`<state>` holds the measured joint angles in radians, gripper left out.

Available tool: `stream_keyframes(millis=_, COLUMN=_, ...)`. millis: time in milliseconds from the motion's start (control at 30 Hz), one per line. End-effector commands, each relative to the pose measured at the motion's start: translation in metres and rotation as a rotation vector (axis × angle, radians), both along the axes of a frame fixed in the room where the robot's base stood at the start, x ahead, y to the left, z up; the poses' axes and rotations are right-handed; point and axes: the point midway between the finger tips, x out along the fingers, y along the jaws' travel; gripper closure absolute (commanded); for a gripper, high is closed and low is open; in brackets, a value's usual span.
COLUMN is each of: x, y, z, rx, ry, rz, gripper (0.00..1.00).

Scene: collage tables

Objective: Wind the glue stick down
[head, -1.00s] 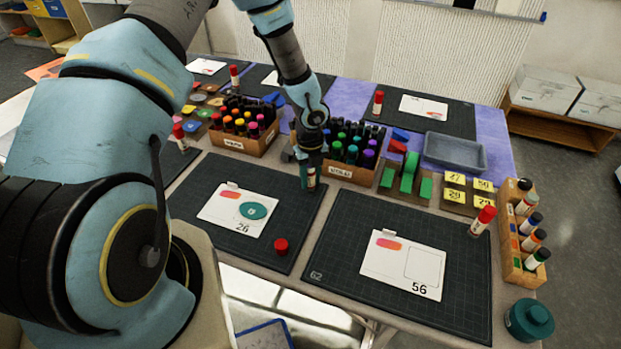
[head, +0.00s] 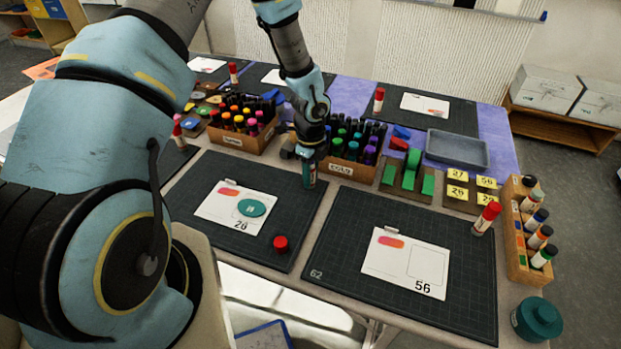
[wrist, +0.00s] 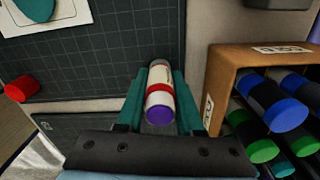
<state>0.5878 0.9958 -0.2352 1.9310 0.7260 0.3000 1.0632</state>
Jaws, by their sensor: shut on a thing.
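My gripper (wrist: 160,108) is shut on the glue stick (wrist: 160,90), with one teal finger on each side in the wrist view. The stick has a white barrel, a red band and a purple end facing the wrist camera. I cannot tell how far any glue stands out. In the head view my gripper (head: 309,178) holds the stick near the right edge of the left dark mat (head: 205,168), in front of the marker boxes; the fingers mostly hide it there. A loose red cap (head: 280,244) sits on that mat's front part and also shows in the wrist view (wrist: 20,89).
A box of dark-bodied markers (head: 345,170) stands close behind and right of my gripper; another marker box (head: 232,138) is behind left. Card 26 (head: 222,218) bears a teal disc (head: 252,208). A capped glue stick (head: 486,217) stands on the right mat (head: 330,245), beside card 56 (head: 385,262).

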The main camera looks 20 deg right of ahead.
Motion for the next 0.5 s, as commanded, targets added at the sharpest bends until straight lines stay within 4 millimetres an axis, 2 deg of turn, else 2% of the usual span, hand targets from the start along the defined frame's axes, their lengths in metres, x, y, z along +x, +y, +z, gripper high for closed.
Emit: stream_keyframes(millis=500, x=-0.0001, y=-0.0002, z=-0.0030, rx=0.001, ry=0.000, rz=0.582, gripper=1.00)
